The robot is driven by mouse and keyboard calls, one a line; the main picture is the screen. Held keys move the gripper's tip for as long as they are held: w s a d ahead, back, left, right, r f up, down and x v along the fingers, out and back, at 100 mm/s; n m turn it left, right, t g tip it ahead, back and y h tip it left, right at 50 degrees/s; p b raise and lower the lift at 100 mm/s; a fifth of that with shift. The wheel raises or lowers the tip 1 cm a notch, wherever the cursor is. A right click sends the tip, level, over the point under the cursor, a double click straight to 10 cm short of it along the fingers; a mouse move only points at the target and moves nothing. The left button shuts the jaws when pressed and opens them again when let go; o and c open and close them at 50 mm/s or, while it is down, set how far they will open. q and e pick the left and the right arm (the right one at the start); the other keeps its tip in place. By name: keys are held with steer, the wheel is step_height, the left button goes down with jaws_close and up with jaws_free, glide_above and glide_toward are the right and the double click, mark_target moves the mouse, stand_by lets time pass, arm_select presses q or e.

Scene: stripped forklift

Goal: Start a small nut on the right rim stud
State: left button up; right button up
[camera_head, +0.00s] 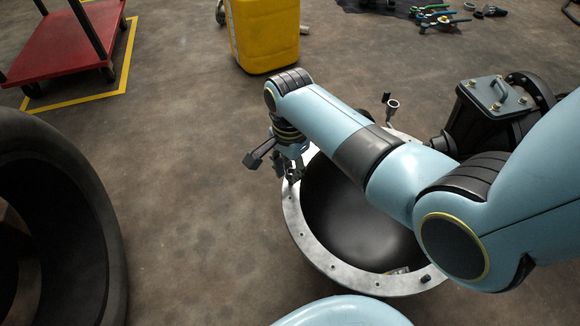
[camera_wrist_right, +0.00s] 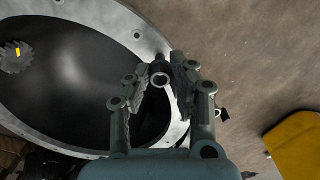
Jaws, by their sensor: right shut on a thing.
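My right gripper (camera_head: 290,172) reaches down at the left edge of the pale metal rim (camera_head: 296,221) around a dark bowl. In the right wrist view its two fingers (camera_wrist_right: 160,80) are closed on a small dark ring-shaped nut (camera_wrist_right: 160,79), held at the fingertips over the rim (camera_wrist_right: 150,36). I cannot tell whether the nut touches the rim or a stud. A short dark stud or nut (camera_head: 427,279) stands on the rim at the lower right. The forearm hides part of the rim. My left gripper is out of view.
A yellow canister (camera_head: 265,35) stands behind. A large black tyre (camera_head: 70,215) is at left, a red trolley (camera_head: 65,42) at upper left. A dark housing with a handle (camera_head: 490,105) is right of the rim. A toothed part (camera_wrist_right: 15,56) shows in the bowl.

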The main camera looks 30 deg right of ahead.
steer(key=shift+f+b, duration=0.45)
steer(key=shift+f, duration=0.65)
stand_by(0.3)
